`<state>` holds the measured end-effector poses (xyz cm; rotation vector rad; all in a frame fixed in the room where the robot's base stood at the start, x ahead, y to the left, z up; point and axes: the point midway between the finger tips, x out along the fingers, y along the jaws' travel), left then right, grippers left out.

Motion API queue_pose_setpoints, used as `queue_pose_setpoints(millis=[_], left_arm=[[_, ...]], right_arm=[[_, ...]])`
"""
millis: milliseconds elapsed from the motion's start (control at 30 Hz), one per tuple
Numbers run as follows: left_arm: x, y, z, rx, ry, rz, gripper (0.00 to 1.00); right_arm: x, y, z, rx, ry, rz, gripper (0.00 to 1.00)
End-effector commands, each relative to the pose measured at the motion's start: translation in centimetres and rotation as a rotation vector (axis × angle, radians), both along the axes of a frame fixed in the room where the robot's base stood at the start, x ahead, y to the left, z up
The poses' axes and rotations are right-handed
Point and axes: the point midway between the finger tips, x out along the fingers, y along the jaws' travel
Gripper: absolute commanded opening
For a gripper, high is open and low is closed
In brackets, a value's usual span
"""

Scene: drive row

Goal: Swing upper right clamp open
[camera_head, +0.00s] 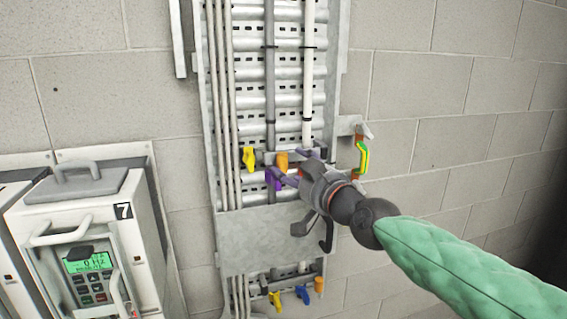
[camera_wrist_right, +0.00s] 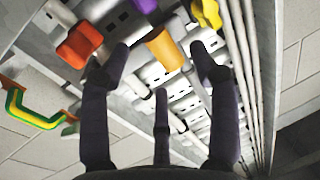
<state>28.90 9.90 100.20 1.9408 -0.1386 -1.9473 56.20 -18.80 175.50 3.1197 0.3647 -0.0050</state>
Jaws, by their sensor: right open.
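The cable tray on the wall carries an upper group of coloured clamp parts: a yellow one (camera_head: 248,158), an orange one (camera_head: 282,161) and a purple one (camera_head: 272,180). In the right wrist view the orange part (camera_wrist_right: 163,48) lies beyond and between my fingertips, with a red-orange knob (camera_wrist_right: 78,45) to the left and the yellow part (camera_wrist_right: 207,12) to the right. My right gripper (camera_head: 298,168) is open, its fingers spread in front of the upper group. It appears empty, and it hides much of the right side there. My left gripper is out of view.
A green-yellow handle (camera_head: 362,158) sticks out right of the tray. A grey plate (camera_head: 255,240) lies below the upper clamps, with lower yellow, blue (camera_head: 303,294) and orange parts beneath. A drive unit (camera_head: 80,230) marked 7 stands at left. Bare block wall lies right.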

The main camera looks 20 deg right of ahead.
Motion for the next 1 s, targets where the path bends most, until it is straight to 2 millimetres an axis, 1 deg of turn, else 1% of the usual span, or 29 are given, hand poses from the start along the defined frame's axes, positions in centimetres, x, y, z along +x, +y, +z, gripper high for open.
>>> queue_pose_setpoints(millis=[33,100,200,333,500,767,867,900,1000], left_arm=[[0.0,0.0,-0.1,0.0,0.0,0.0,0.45],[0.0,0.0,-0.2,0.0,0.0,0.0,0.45],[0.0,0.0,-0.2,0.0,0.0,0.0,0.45],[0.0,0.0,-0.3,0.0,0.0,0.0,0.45],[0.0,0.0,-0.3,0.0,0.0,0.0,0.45],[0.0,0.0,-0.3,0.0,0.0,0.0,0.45],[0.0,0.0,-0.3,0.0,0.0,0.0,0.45],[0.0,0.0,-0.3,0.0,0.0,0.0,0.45],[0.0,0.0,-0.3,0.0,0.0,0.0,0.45]], right_arm=[[0.9,0.2,0.0,0.0,0.0,0.0,0.61],[1.8,0.4,0.0,0.0,0.0,0.0,0.61],[3.0,0.7,0.0,0.0,-0.001,0.0,0.61],[4.2,1.0,0.1,0.0,-0.001,0.0,0.61],[4.8,1.1,0.1,0.0,-0.002,-0.001,0.61],[4.9,1.1,0.1,0.0,-0.002,-0.001,0.61],[4.9,1.1,0.1,0.0,-0.001,-0.001,0.36],[4.9,1.1,0.1,0.0,-0.001,-0.001,0.25],[4.9,1.1,0.1,0.0,-0.002,-0.001,0.0]])
